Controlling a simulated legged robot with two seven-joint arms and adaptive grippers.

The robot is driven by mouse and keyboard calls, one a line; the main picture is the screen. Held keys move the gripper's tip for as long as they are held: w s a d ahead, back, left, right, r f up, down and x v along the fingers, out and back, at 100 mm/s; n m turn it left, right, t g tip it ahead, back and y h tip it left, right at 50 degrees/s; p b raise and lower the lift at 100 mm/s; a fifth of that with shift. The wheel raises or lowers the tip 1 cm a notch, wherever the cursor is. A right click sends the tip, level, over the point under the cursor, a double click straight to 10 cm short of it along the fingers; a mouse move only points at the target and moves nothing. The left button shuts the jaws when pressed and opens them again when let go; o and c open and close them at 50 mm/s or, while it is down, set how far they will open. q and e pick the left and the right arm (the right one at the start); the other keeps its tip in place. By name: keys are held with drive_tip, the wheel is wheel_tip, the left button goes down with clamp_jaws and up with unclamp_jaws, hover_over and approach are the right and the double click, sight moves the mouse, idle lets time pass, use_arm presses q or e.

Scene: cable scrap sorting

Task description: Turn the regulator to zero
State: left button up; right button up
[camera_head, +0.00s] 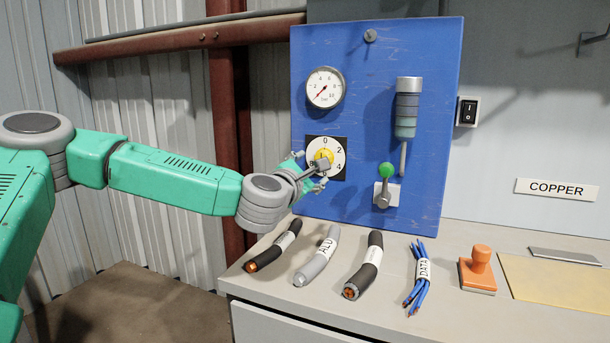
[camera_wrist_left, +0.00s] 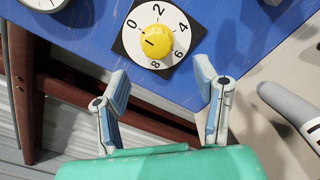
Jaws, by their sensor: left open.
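The regulator (camera_head: 338,152) is a yellow knob on a white dial with numbers from 0 to 8, on the blue panel (camera_head: 270,300). In the head view my gripper partly covers it. In the left wrist view the yellow knob (camera_wrist_left: 157,43) shows whole, with a dark mark on its left side, which appears to point between 0 and 8. My left gripper (camera_head: 309,171) is in front of the dial. In the left wrist view its two fingers (camera_wrist_left: 162,84) are spread apart and empty, short of the knob and not touching it. My right gripper is not in view.
A pressure gauge (camera_head: 324,88) sits above the dial, its needle pointing down-left. A green-topped lever (camera_head: 386,172) is to the right. Several cable pieces, including a grey one (camera_head: 317,256), and an orange stamp (camera_head: 478,270) lie on the bench below.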

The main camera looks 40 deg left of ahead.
use_arm(q)
drive_tip(key=shift+v, duration=1.7)
drive_tip(key=shift+f, duration=0.1)
